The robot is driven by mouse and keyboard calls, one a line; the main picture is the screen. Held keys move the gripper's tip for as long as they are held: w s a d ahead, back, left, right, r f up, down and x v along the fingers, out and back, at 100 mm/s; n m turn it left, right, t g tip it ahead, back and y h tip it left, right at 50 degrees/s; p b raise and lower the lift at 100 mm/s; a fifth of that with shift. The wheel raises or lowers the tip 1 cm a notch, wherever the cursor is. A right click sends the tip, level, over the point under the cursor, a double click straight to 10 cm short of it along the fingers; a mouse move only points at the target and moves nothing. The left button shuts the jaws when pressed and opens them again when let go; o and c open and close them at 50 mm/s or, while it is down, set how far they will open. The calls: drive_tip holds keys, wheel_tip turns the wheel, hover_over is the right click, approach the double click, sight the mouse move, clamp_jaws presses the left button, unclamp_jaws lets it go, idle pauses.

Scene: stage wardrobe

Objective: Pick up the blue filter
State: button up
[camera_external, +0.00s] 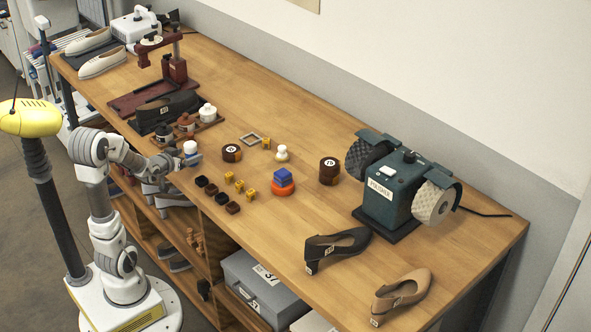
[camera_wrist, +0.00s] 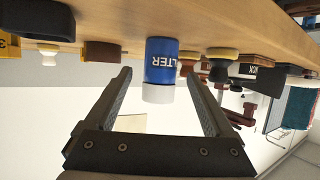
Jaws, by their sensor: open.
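In the wrist view my gripper (camera_wrist: 159,73) is open, with one dark finger on each side of the filter. Gaps show between both fingers and the filter. I cannot tell whether the filter is fully between the fingertips in depth.
A tray (camera_external: 207,126) of small jars stands just behind the filter. A brown round tin (camera_external: 231,153) and several small dark and yellow blocks (camera_external: 228,178) are to the right. A green polisher (camera_external: 389,188) stands farther right.

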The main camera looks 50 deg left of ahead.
sight(193, 151)
drive_tip(key=b+x, duration=0.1)
drive_tip(key=x, duration=0.3)
drive_tip(key=shift+w+a+f, duration=0.1)
drive_tip(key=shift+w+f, duration=0.1)
drive_tip(key=shift+f, duration=0.05)
drive_tip(key=shift+w+a+f, duration=0.1)
drive_tip(key=shift+w+a, duration=0.15)
drive_tip(key=shift+w, duration=0.25)
drive_tip(key=shift+c, duration=0.3)
clamp_jaws()
